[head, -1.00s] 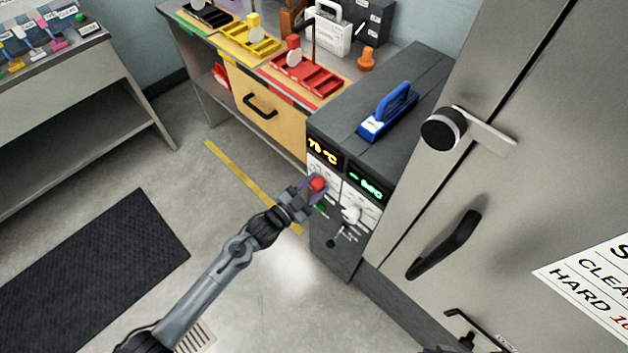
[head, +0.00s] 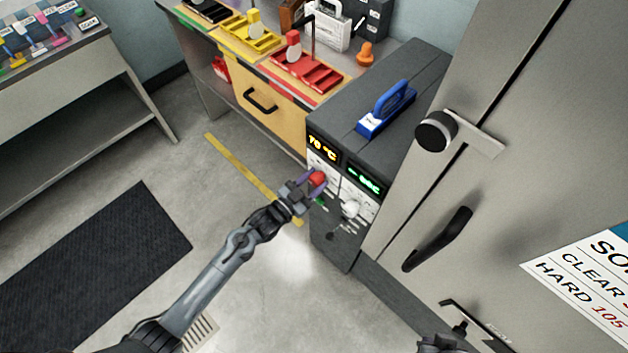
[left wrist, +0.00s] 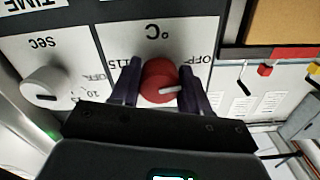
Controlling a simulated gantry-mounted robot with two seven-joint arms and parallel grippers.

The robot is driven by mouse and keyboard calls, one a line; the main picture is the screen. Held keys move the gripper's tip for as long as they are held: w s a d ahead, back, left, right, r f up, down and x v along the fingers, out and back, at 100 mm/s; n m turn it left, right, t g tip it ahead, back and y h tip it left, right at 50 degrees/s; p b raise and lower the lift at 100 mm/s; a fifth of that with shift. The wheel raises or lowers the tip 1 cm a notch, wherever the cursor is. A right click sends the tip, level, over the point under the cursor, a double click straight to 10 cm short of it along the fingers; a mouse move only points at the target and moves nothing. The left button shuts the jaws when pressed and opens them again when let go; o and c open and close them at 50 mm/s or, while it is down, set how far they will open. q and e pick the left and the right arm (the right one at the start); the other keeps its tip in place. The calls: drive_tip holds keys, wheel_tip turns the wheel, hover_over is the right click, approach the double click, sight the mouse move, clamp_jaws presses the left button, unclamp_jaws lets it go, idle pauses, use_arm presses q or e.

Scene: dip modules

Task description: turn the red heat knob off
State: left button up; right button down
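The red heat knob (head: 317,178) is on the front panel of the dark grey unit, below an amber display that appears to read 70 °C. In the left wrist view the knob (left wrist: 160,82) shows a white pointer directed right, below the right-hand OFF label (left wrist: 207,65). My left gripper (head: 311,187) is at the knob. Its two dark fingers (left wrist: 158,87) lie close along the knob's left and right sides and appear closed on it; contact is partly hidden. My right gripper is not clearly in view; only a dark part shows at the bottom edge of the head view.
A white knob (head: 350,207) sits right of the red one, under a green display (head: 366,179). A blue-handled tool (head: 388,110) stands on the unit. A tall grey cabinet (head: 530,190) is close on the right.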

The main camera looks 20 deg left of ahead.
use_arm(q)
drive_tip(key=o, duration=0.4)
drive_tip(key=shift+f, duration=0.25)
drive_tip(key=shift+r, duration=0.1)
drive_tip(key=shift+s+a, duration=0.1)
drive_tip(key=shift+s, duration=0.05)
drive_tip(key=shift+s+a+r, duration=0.1)
drive_tip(key=shift+s, duration=0.1)
drive_tip(key=p+v, duration=0.2)
drive_tip(key=v, duration=0.8)
drive_tip(key=shift+s, duration=0.1)
